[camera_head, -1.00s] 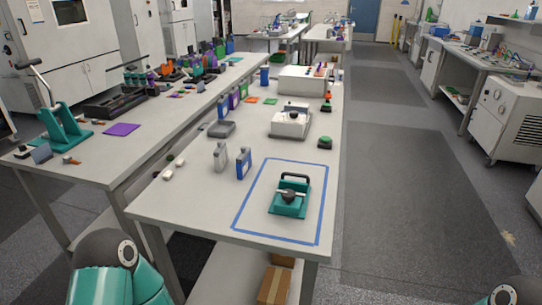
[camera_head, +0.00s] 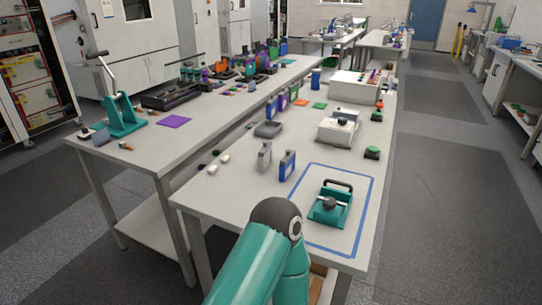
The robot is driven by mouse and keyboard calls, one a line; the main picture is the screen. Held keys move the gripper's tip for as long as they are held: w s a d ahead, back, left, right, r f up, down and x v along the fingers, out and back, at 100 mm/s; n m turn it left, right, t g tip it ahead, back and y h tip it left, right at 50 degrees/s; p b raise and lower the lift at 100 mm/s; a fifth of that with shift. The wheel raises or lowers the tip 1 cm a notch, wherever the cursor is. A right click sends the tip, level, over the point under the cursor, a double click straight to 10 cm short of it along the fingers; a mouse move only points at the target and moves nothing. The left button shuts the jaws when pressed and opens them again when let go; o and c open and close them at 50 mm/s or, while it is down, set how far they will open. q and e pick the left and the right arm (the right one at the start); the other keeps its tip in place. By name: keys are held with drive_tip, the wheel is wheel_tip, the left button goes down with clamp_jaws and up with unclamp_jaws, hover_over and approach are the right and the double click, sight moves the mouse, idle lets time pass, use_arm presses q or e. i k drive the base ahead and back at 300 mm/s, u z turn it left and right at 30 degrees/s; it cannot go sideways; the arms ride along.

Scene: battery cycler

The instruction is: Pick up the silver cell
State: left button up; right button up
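The silver cell (camera_head: 264,156) is a grey upright block standing on the near table (camera_head: 225,192). A blue cell (camera_head: 287,165) stands upright just to its right, with a small gap between them. Both are left of a blue tape outline. A teal arm of mine rises from the bottom middle, below the cells and apart from them. Neither of my grippers shows in this view, so I cannot see their fingers. Nothing touches the silver cell.
A teal fixture with a black handle (camera_head: 331,204) sits inside the blue tape outline (camera_head: 365,218). A grey tray (camera_head: 268,129) lies behind the cells. Small white pieces (camera_head: 212,169) lie to their left. Open floor (camera_head: 450,180) runs along the right.

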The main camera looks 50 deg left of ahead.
sight(263, 161)
drive_tip(key=u, duration=0.25)
drive_tip(key=k, duration=1.2)
drive_tip(key=u, duration=1.35)
drive_tip(key=i, duration=0.95)
